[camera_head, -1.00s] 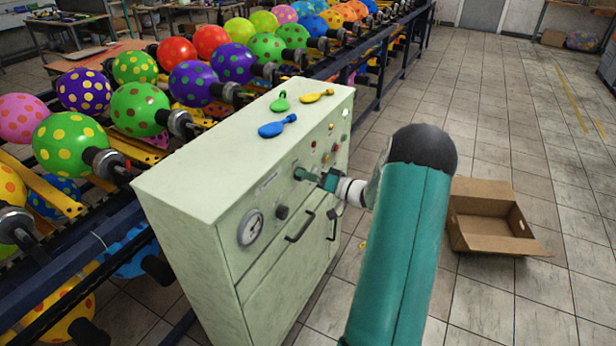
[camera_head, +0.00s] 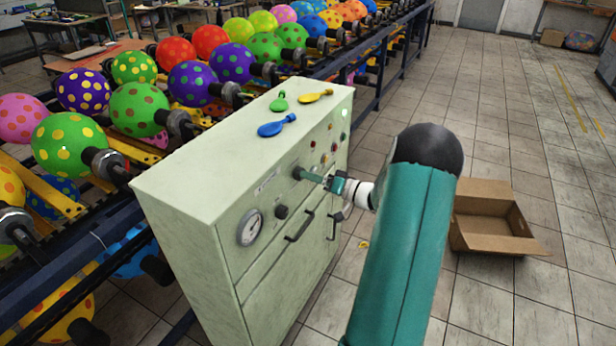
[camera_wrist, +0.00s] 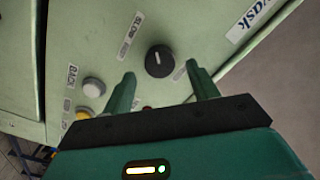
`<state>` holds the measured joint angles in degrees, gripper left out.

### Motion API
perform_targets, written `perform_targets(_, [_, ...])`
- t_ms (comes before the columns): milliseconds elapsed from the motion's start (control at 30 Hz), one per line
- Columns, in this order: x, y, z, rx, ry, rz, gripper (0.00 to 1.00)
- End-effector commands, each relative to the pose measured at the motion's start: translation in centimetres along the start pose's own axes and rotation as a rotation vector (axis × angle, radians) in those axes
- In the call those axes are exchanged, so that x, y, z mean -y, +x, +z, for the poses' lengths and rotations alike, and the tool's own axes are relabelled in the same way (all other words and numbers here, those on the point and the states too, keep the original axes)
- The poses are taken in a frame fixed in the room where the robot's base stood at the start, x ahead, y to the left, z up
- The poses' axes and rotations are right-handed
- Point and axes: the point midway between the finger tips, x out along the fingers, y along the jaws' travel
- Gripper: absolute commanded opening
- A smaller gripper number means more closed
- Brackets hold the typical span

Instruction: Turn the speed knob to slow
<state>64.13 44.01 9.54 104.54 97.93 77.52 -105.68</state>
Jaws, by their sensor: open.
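The dark round speed knob (camera_wrist: 159,61) is on the pale green panel, with a short white mark that points up and slightly left in the wrist view. A "SLOW" label (camera_wrist: 138,20) is printed above and left of it. In the head view the knob (camera_head: 298,173) shows on the machine's front face. My gripper (camera_wrist: 162,86) is open and empty. In the wrist view its two green fingers stand either side of and below the knob, apart from it. In the head view my gripper (camera_head: 318,179) is in front of the panel, to the knob's right.
The green cabinet (camera_head: 250,150) carries a gauge (camera_head: 250,228), a lower dark knob (camera_head: 282,212), handles and coloured buttons. White and yellow buttons (camera_wrist: 93,86) show left of the fingers. A cardboard box (camera_head: 488,237) sits on clear floor at right.

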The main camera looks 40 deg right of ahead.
Motion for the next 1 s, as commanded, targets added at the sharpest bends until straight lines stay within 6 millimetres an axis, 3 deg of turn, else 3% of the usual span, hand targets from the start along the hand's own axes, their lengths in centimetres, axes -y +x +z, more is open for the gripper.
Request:
perform_targets(300, [0.0,-7.1,0.0,-0.002,0.000,0.002,0.59])
perform_targets(500, [0.0,-10.4,0.0,-0.001,0.000,0.001,0.59])
perform_targets(667, [0.0,-11.5,0.0,0.000,0.000,-0.001,0.59])
perform_targets(1000, [0.0,-11.5,0.0,0.001,0.000,-0.001,0.59])
